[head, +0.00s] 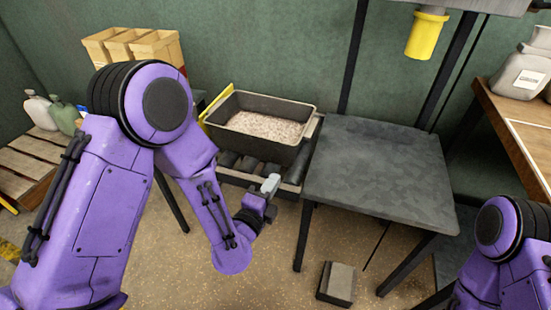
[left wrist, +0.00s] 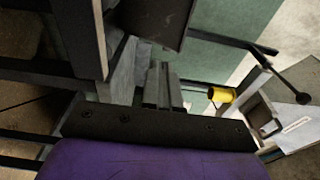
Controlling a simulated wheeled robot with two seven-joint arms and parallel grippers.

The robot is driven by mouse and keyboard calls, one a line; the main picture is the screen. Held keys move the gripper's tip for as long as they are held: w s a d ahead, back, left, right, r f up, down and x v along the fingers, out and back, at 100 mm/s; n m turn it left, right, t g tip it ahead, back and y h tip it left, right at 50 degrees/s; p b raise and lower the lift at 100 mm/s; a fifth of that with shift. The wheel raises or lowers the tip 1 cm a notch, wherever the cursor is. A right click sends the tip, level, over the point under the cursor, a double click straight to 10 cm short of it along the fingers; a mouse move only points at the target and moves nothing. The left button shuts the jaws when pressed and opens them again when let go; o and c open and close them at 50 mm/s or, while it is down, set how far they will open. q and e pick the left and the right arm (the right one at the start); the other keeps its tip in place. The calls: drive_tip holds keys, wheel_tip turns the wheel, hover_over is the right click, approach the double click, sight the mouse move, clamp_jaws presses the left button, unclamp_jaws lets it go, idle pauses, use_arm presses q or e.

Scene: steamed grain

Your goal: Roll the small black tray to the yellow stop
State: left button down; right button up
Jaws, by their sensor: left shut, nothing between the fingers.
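The small black tray (head: 274,150) holds pale grain and sits on a short roller track (head: 232,165). The yellow stop (head: 217,103) stands at the tray's left end; the tray's left wall is close beside it, and I cannot tell if they touch. My left gripper (head: 271,184) is shut and empty, in front of the tray near its right end, apart from it in the picture. In the left wrist view the shut fingers (left wrist: 164,86) point ahead, with a dark wall, likely the tray (left wrist: 156,18), above them. My right gripper is out of view; only part of that arm shows.
A dark table (head: 375,165) stands right of the track, with a yellow spout (head: 426,35) above it. A wooden bench with a grey container (head: 520,72) is at far right. Wooden boxes (head: 135,45) and jugs (head: 64,117) are at left. A dark block (head: 337,283) lies on the floor.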

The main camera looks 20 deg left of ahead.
use_arm(q)
approach(280, 152)
drive_tip(key=w+d, duration=0.3)
drive_tip(key=shift+w+d+r, duration=0.15)
drive_tip(key=shift+w+d, duration=0.05)
drive_tip(key=shift+d, duration=0.1)
drive_tip(key=shift+w+a, duration=0.6)
drive_tip(key=shift+w, duration=0.15)
drive_tip(key=shift+w+a, duration=0.55)
drive_tip(key=shift+w, duration=0.25)
